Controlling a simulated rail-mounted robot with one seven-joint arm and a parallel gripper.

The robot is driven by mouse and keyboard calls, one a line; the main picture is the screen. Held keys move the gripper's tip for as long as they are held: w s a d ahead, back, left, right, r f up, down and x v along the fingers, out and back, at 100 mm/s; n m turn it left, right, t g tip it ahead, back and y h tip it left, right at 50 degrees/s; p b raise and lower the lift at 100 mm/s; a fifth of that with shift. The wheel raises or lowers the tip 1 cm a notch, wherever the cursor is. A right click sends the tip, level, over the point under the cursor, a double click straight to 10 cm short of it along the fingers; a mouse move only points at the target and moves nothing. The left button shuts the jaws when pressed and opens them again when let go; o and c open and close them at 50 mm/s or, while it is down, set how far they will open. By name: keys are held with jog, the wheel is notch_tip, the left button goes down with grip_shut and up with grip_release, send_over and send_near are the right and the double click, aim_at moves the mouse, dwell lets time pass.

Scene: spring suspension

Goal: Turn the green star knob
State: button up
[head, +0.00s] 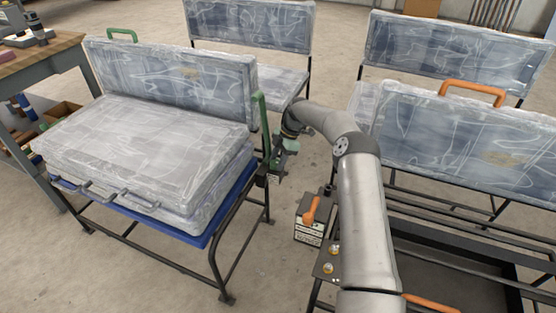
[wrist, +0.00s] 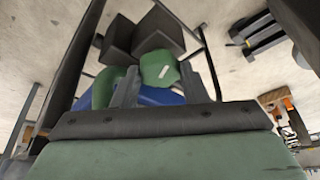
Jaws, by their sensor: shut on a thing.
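The green star knob (wrist: 160,69) shows in the wrist view with a small white mark on its face. My gripper (wrist: 158,80) has one dark finger on each side of the knob and is shut on it. In the head view my gripper (head: 279,160) is at the right side of the left seat frame, beside an upright green lever (head: 262,122). The knob cannot be told apart from the gripper there. Whether the knob has turned cannot be told.
The left seat (head: 140,150) is plastic-wrapped, on a black frame with a blue base. A box with an orange handle (head: 309,229) stands on the floor right of it. More wrapped seats (head: 455,125) stand right and behind. A workbench (head: 45,60) is at the far left.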

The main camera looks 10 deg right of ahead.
jog(key=shift+f, duration=0.1)
jog(key=o, duration=0.7)
jog(key=p+v, duration=0.5)
jog(key=v, duration=1.2)
jog(key=shift+r, duration=0.25)
